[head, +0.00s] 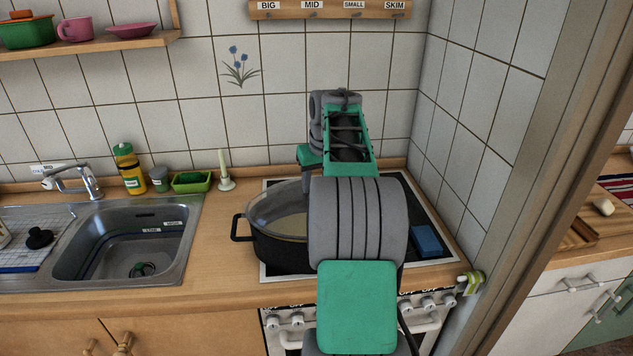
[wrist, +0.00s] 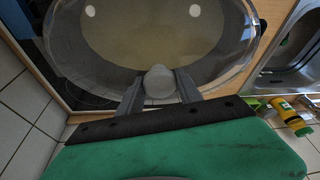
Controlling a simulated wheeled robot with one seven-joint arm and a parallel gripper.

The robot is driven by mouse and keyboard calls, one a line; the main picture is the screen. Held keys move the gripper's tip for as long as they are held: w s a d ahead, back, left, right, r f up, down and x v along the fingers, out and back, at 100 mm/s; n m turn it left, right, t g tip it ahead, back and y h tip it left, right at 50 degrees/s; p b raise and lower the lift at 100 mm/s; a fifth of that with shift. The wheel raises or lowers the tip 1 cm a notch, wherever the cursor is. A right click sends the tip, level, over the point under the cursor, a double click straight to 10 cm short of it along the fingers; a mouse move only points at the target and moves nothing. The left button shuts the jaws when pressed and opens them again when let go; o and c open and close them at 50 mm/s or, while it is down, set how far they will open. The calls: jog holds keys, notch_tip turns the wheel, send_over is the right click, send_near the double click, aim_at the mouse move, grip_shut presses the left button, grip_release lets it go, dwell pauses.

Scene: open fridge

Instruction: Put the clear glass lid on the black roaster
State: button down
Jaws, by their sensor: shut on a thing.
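The black roaster (head: 275,248) stands on the stove, its dark side handle at the left and its right part hidden behind my arm. The clear glass lid (head: 277,205) is over the roaster's top, close to the rim; I cannot tell whether it rests evenly all round. In the wrist view the lid (wrist: 228,62) spans most of the upper picture, with the pale roaster inside showing through it. My gripper (wrist: 159,88) is shut on the lid's round grey knob (wrist: 159,80). In the head view my gripper (head: 306,187) is largely hidden by my arm.
The sink (head: 125,240) lies to the left. A yellow bottle (head: 131,172), a green dish (head: 192,181) and a candle (head: 225,170) stand along the back wall. A blue block (head: 427,240) lies on the stove's right. A tiled wall closes the right side.

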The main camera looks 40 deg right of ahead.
jog(key=shift+f+b, duration=0.45)
jog(key=shift+f, duration=0.1)
dwell(0.4)
jog(key=c, duration=1.1)
grip_release()
jog(key=shift+c, duration=0.2)
jog(key=o, duration=0.4)
jog(key=shift+s+f, duration=0.1)
jog(key=shift+f, duration=0.1)
jog(key=v, duration=0.8)
